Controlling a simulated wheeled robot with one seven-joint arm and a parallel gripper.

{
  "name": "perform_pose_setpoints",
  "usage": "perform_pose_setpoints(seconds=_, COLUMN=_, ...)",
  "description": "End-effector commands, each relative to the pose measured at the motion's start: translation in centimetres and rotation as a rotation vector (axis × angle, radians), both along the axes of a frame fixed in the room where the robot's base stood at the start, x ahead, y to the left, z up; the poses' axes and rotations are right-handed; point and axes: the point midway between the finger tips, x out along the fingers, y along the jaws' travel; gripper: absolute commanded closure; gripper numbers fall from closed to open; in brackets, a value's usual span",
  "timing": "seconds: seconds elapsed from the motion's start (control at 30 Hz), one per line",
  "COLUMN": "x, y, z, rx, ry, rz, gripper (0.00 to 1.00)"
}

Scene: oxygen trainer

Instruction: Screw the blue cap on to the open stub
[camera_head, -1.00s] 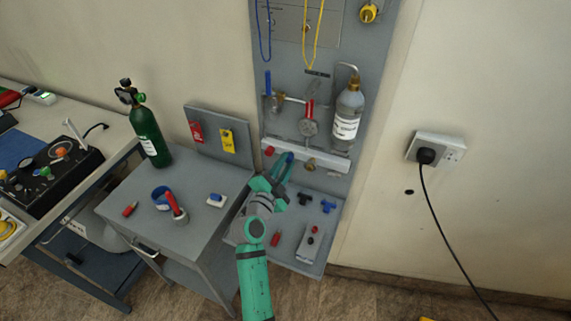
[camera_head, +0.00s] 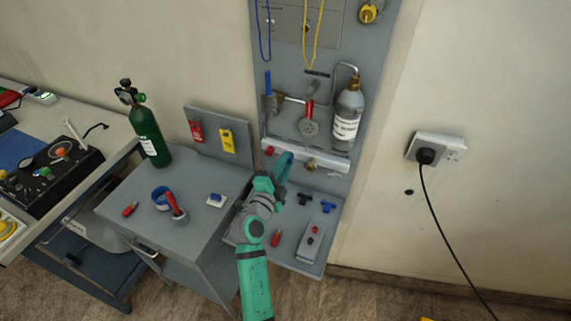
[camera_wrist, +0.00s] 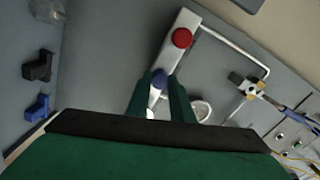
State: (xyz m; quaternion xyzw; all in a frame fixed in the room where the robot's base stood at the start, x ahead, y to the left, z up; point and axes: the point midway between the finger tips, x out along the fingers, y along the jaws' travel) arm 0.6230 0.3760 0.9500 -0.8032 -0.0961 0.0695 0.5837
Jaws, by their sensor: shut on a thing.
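My gripper (camera_head: 284,163) reaches up to the white bar (camera_head: 325,159) on the grey wall panel. In the wrist view its two green fingers (camera_wrist: 162,96) are shut on the blue cap (camera_wrist: 158,78), which is in front of the bar. The fingers hide the cap in the head view. The stub behind the cap is hidden, and I cannot tell how far the cap sits on it. A red cap (camera_head: 269,150) is on the bar to the left of my gripper; it also shows in the wrist view (camera_wrist: 181,38).
A brass fitting (camera_head: 309,164) is on the bar just right of my gripper. A grey cabinet (camera_head: 200,240) stands to the left.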

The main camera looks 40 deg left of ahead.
Motion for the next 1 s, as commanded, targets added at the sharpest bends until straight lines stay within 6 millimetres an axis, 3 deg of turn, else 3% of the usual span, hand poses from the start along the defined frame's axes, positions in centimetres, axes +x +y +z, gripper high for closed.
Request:
perform_pose_setpoints(seconds=0.3, x=0.08, y=-0.09, z=0.14, rx=0.249, ry=0.058, rz=-0.001, gripper=1.0)
perform_pose_setpoints(seconds=0.67, x=0.09, y=-0.09, z=0.14, rx=0.281, ry=0.064, rz=-0.002, gripper=1.0)
perform_pose_setpoints(seconds=1.0, x=0.12, y=-0.13, z=0.13, rx=0.542, ry=0.128, rz=-0.002, gripper=1.0)
